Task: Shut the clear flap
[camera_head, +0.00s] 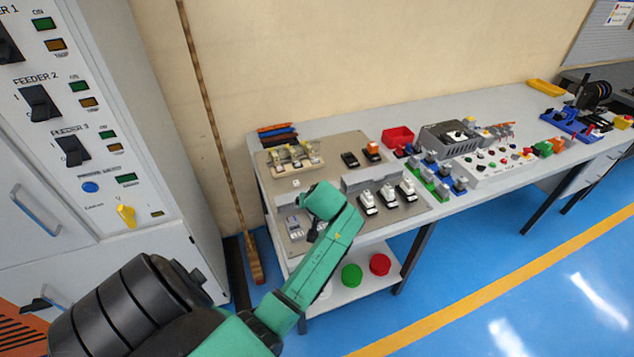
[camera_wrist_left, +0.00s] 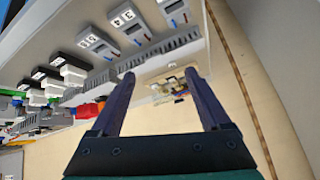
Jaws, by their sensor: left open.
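The clear flap is too small and see-through for me to make out. A cream unit with several terminals (camera_head: 291,157) stands at the back left of the board and may carry it. The same unit shows in the left wrist view (camera_wrist_left: 172,87), seen through the gap between my fingers. My left gripper (camera_wrist_left: 160,76) is open and empty, its two dark fingers wide apart and pointing towards the unit, apart from it. In the head view my green wrist is over the front left of the board and hides the gripper's fingers. My right gripper is not in view.
White switches (camera_head: 388,196) and grey meters (camera_head: 293,226) stand on the board near my arm. A grey slotted duct (camera_head: 368,178) runs between rows. A red bin (camera_head: 397,136) is behind. A wooden pole (camera_head: 215,130) leans at the left, beside a grey cabinet (camera_head: 150,170).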

